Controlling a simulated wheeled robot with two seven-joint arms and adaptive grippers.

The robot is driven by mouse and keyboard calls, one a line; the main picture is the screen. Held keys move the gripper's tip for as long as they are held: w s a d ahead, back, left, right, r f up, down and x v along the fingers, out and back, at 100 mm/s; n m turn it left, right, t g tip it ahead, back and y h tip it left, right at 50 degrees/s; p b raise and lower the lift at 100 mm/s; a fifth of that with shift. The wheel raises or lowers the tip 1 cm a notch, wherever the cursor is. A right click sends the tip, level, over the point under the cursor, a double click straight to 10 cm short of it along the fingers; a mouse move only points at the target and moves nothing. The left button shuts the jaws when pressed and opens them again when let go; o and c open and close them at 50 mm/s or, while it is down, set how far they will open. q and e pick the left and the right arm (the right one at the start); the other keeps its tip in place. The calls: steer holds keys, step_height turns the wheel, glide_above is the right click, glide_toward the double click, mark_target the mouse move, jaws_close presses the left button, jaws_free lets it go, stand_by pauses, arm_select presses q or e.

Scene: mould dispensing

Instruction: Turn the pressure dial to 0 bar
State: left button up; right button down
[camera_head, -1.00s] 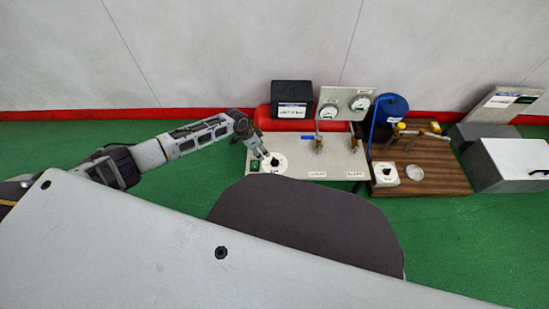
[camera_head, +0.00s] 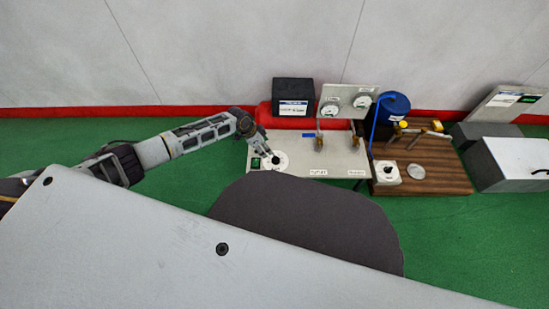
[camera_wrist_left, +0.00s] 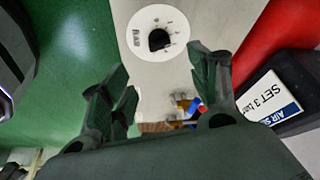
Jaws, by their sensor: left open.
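The pressure dial (camera_head: 281,165) is a round white plate with a black knob, at the left end of a pale grey panel (camera_head: 320,163). In the left wrist view, the dial (camera_wrist_left: 143,49) carries a "BAR" label and small scale marks, and the black knob (camera_wrist_left: 158,40) stands in its middle. I cannot read the setting. My left gripper (camera_head: 268,151) is at the back left edge of the dial. In the wrist view, the left gripper (camera_wrist_left: 160,62) is open, with nothing between its fingers and the knob just beyond the fingertips. My right gripper is out of view.
Brass valves (camera_head: 319,143) and two gauges (camera_head: 361,101) stand further right. A black "SET 3 bar" box (camera_head: 293,91) stands behind.

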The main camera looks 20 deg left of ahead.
mark_target(275, 158)
arm_select(q)
steer(key=shift+b+x, duration=1.65)
steer(key=shift+x, duration=1.75)
steer(key=shift+b+x, duration=1.3)
steer(key=shift+x, duration=1)
steer(key=shift+w+d+f+b, duration=0.15)
steer(key=shift+f+b, duration=0.2)
steer(key=shift+f, duration=0.35)
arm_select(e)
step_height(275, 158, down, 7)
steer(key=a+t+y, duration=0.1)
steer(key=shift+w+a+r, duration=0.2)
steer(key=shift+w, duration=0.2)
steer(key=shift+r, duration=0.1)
arm_select(q)
steer(key=c, duration=1)
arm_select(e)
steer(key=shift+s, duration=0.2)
arm_select(q)
steer(key=shift+p, duration=0.4)
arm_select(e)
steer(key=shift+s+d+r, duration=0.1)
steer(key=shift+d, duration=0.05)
